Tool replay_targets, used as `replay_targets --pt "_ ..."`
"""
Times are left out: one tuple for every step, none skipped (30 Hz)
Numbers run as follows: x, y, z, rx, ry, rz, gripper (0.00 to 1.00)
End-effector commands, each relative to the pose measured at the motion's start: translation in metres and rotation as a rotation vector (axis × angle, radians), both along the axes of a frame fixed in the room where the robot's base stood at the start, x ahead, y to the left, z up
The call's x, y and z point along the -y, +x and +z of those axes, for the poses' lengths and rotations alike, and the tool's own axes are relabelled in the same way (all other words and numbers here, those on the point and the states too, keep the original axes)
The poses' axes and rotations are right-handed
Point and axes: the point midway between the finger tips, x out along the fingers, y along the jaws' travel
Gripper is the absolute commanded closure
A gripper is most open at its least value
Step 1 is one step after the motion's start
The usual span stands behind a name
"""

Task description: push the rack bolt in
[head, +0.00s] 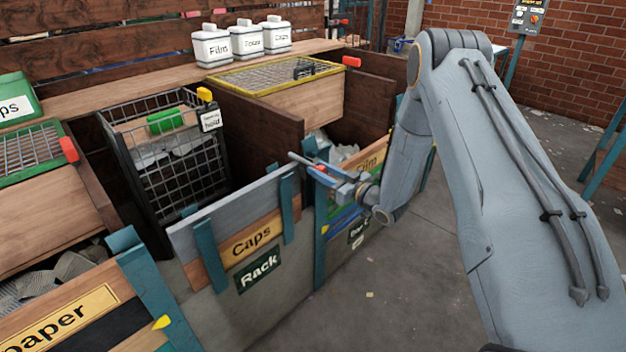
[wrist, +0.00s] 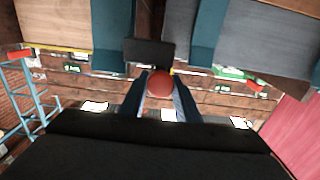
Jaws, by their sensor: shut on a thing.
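The rack bay has a front panel with a green "Rack" sign (head: 258,271) under a "Caps" board (head: 252,240). My gripper (head: 316,168) is at the right end of this panel, beside a teal post. It is shut on a small red knob, which I take to be the rack bolt's knob; it shows in the wrist view (wrist: 160,84) between my two fingers (wrist: 160,95). A dark block (wrist: 150,50) lies just beyond the knob. My fingers hide most of the bolt in the head view, so how far it is in cannot be told.
A black wire basket (head: 185,170) stands in the bay behind the panel. A yellow-rimmed mesh lid (head: 275,76) with a red handle lies to the right. White tubs (head: 247,40) line the back shelf. Open floor (head: 420,265) lies to the right of the bays.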

Motion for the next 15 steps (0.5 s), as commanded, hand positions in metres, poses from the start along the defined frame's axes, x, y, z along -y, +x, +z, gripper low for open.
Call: replay_targets --pt "-0.0026 0.0014 0.0011 0.002 -0.002 0.003 1.00" --pt "-0.0029 0.0014 0.0013 0.002 -0.002 0.003 1.00" --pt "-0.0032 0.0015 0.0015 0.003 -0.002 0.004 1.00" --pt "-0.0034 0.0016 0.0016 0.003 -0.002 0.004 1.00" --pt "-0.0036 0.0017 0.0018 0.003 -0.002 0.004 1.00" --pt "-0.0039 0.0019 0.0019 0.003 -0.002 0.004 1.00" --pt "-0.0040 0.0019 0.0019 0.003 -0.002 0.004 0.66" --pt "-0.0040 0.0020 0.0020 0.003 -0.002 0.004 0.61" --pt "-0.0035 0.0019 0.0019 0.003 -0.002 0.003 0.54" --pt "-0.0030 0.0020 0.0019 0.003 -0.002 0.003 0.53" --pt "-0.0025 0.0019 0.0018 0.003 -0.002 0.002 0.53" --pt "-0.0018 0.0019 0.0018 0.003 -0.002 0.001 0.53" --pt "-0.0015 0.0019 0.0017 0.003 -0.002 0.001 0.53" --pt "-0.0012 0.0019 0.0017 0.003 -0.002 0.000 0.53" --pt "-0.0011 0.0018 0.0016 0.003 -0.002 0.000 0.53"
